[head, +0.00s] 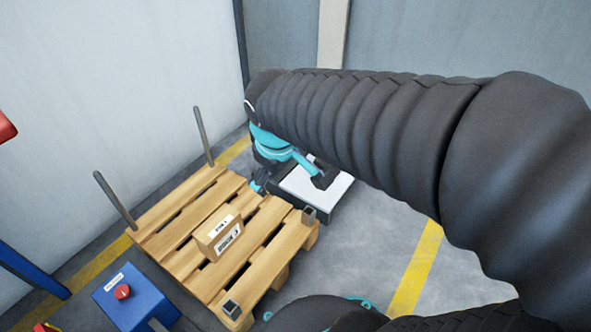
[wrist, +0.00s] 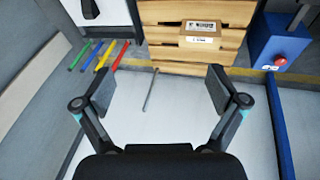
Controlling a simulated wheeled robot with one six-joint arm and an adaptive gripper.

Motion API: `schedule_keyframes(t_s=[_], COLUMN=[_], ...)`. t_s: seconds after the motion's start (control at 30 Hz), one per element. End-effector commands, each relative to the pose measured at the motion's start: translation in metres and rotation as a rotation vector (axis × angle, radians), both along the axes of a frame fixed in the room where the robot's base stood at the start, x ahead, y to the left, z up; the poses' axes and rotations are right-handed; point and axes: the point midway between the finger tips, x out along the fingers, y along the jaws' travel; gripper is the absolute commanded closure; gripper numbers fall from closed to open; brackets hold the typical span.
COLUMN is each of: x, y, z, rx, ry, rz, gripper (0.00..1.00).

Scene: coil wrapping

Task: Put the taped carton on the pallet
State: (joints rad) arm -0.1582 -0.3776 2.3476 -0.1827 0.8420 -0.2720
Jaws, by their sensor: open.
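The carton (head: 220,237) is a small brown box with white labels. It rests on the slats of the wooden pallet (head: 180,212), near the middle in the head view. In the wrist view the carton (wrist: 200,35) shows at the top on the pallet (wrist: 158,13), beyond my fingers. My gripper (wrist: 162,86) is open, with nothing between its spread fingers, and is clear of the carton. In the head view my arm reaches across beyond the pallet; the fingers are partly hard to make out there. The carton's underside is hidden.
Two grey posts (head: 114,200) stand at the pallet's wall side, with short metal stubs at its other corners. A blue box with a red button (head: 135,300) stands beside the pallet. Several coloured bars (wrist: 90,55) lie near a white-topped unit (wrist: 105,12). Walls are close behind.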

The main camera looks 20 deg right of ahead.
Motion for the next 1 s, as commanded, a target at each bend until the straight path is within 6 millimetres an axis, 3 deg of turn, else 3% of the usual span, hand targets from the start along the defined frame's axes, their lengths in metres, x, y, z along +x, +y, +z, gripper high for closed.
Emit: schedule_keyframes(t_s=[0.2, 0.4, 1.0], x=[-0.055, -0.085, -0.091], y=[-0.017, -0.021, -0.022], z=[0.02, 0.025, 0.025], rx=[0.168, 0.27, 0.297], ry=[-0.098, -0.146, -0.156], rz=[-0.276, -0.427, -0.465], gripper=[0.04, 0.04, 0.04])
